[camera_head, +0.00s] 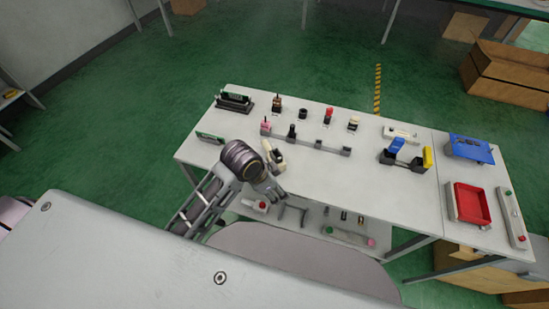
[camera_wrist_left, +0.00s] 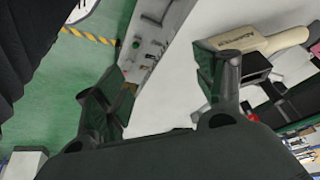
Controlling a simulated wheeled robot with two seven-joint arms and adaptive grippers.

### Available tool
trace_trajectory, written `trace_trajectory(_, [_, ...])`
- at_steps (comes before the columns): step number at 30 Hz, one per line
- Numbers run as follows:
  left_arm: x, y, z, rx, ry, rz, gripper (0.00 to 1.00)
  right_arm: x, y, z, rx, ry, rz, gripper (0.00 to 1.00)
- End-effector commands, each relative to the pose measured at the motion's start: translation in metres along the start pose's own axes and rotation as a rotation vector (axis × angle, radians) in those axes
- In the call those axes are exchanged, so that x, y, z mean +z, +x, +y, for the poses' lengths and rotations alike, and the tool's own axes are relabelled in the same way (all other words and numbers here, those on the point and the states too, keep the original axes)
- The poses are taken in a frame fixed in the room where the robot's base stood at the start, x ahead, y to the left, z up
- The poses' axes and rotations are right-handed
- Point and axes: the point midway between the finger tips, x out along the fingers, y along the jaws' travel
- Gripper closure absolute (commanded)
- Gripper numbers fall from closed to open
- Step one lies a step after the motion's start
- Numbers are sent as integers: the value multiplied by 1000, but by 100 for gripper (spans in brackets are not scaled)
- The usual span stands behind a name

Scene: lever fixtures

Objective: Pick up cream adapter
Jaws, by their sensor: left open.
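The cream adapter (camera_head: 273,156) lies on the white table near its front left edge, just beyond my left forearm in the head view. In the left wrist view the cream adapter (camera_wrist_left: 268,38) shows at the top right, with dark lettering on its flat part and a rounded handle. My left gripper (camera_head: 293,213) is open and empty, at the table's front edge, apart from the adapter. In the wrist view its two fingers (camera_wrist_left: 160,85) are spread wide, and the right finger stands near the adapter's lettered end. My right gripper is not in view.
A grey bar with dark posts (camera_head: 316,142) lies beyond the adapter. A blue and yellow lever fixture (camera_head: 405,155), a red tray (camera_head: 470,204) and a blue box (camera_head: 469,149) stand to the right. The front middle of the tabletop (camera_head: 340,182) is clear.

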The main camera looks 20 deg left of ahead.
Motion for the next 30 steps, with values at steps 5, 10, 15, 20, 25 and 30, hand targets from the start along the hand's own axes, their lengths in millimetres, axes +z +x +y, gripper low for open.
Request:
trace_trajectory(5, [-22,2,2,27,145,10,30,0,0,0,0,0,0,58])
trace_trajectory(10, [-40,3,4,56,299,12,30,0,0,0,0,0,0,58])
trace_trajectory(15, [-54,4,4,82,450,7,30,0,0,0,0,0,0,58])
trace_trajectory(20, [-66,4,2,104,586,-3,30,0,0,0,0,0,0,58])
trace_trajectory(25, [-74,3,-2,126,726,-22,30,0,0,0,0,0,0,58])
trace_trajectory(30, [-81,2,-9,149,859,-46,30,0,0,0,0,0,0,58])
